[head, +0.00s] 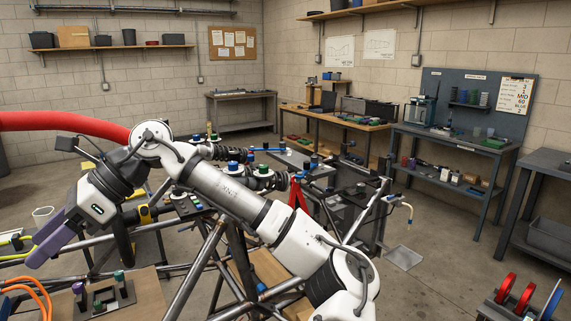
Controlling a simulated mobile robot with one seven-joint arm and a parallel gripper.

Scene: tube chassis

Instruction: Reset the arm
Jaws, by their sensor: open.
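My arm crosses the view from the bottom right up to a white joint at the upper left, then bends down to my gripper (47,245). My gripper has purple fingers and points down and left at the left side of the head view. It is open, and I see nothing between its fingers. It hangs above the left part of the tube chassis (205,268), whose grey metal tubes run below and behind my arm. My arm hides part of the chassis.
A thick red hose (60,121) arcs in from the left behind my arm. A wooden board (125,295) with a dark block and green and purple pegs lies below. Red reels (507,288) stand at the bottom right. Benches line the back and right walls, with open floor between.

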